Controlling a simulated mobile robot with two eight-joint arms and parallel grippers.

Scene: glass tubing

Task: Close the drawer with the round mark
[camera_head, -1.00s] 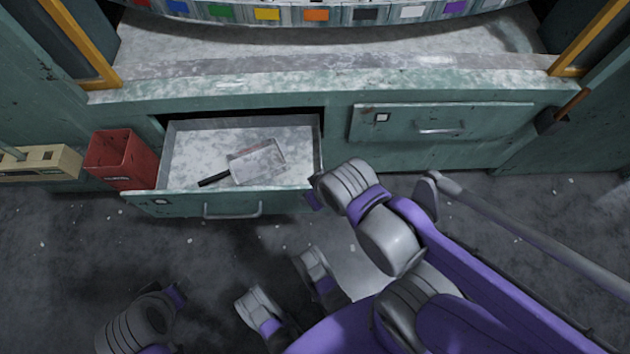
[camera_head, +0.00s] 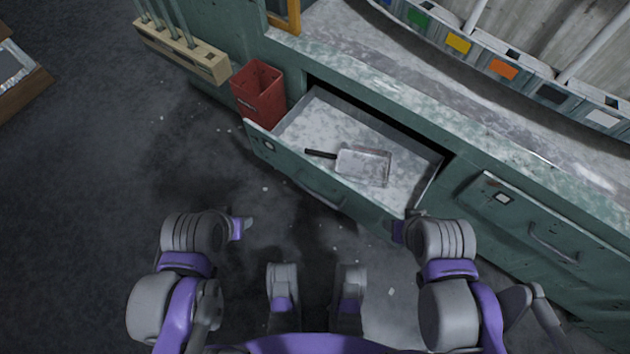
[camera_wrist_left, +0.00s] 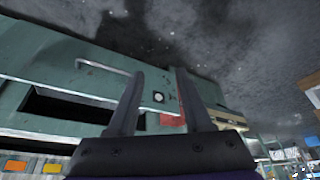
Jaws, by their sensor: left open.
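The left drawer (camera_head: 330,201) is pulled open, its green front facing me. A round white mark (camera_head: 267,144) is near the front's left end, and a bar handle (camera_head: 320,190) is near its middle. A dustpan-like scoop with a dark handle (camera_head: 364,165) lies inside. In the left wrist view the round mark (camera_wrist_left: 158,97) shows between the fingers of my left gripper (camera_wrist_left: 160,85), which is open and empty. In the head view my left gripper (camera_head: 243,227) is left of and short of the drawer front. My right gripper (camera_head: 398,231) is by the front's right end; its fingers are unclear.
A closed drawer with a square mark (camera_head: 502,198) is at the right. A red bin (camera_head: 258,93) stands against the open drawer's left side. A beige rack with rods (camera_head: 185,52) is farther left. The grey floor (camera_head: 120,170) on the left is clear.

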